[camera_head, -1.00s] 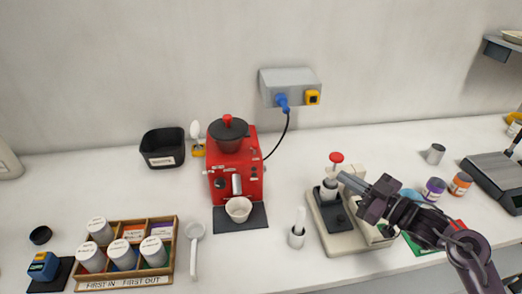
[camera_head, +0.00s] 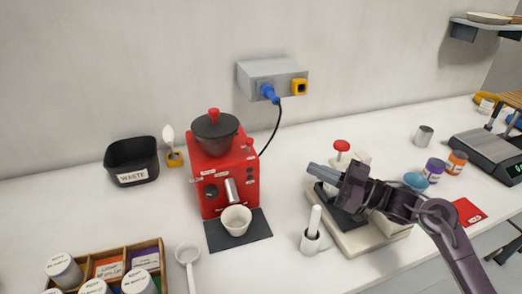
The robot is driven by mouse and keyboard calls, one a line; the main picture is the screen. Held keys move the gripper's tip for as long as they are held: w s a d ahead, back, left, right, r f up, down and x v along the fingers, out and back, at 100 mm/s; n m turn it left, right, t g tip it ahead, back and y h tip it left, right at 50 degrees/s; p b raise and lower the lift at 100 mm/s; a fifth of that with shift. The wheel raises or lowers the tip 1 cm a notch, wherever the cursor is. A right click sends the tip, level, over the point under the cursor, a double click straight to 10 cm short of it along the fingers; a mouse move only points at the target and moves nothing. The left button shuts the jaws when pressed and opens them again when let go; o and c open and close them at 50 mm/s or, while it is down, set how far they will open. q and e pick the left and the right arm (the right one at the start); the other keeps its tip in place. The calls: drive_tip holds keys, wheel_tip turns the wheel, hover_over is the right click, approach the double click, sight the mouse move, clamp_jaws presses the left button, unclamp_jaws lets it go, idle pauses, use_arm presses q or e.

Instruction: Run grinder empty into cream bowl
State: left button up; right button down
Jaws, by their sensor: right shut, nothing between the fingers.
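The red grinder (camera_head: 223,178) stands on the counter left of centre, with a dark lidded hopper (camera_head: 214,130) on top. Knobs and a silver spout show on its front. The cream bowl (camera_head: 236,220) sits upright below the spout on a dark mat (camera_head: 254,235); I cannot see its inside clearly. My right gripper (camera_head: 318,172) is shut and empty, pointing left, to the right of the grinder and in front of the red-topped press device. It is apart from the grinder and bowl. My left gripper is not in view.
A blue plug (camera_head: 269,94) sits in the grey wall socket box (camera_head: 272,74), with a cable to the grinder. A red-topped device (camera_head: 342,147) and a white brush in a holder (camera_head: 311,235) stand to the right. The black waste bin (camera_head: 133,160) and canister rack (camera_head: 123,262) are left.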

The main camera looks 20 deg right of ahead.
drive_tip(key=p, duration=0.5)
approach(249, 147)
drive_tip(key=w+a+r, duration=0.3)
drive_tip(key=shift+w+a+f, duration=0.1)
drive_tip(key=shift+w+a, duration=0.25)
drive_tip(key=shift+a, duration=0.2)
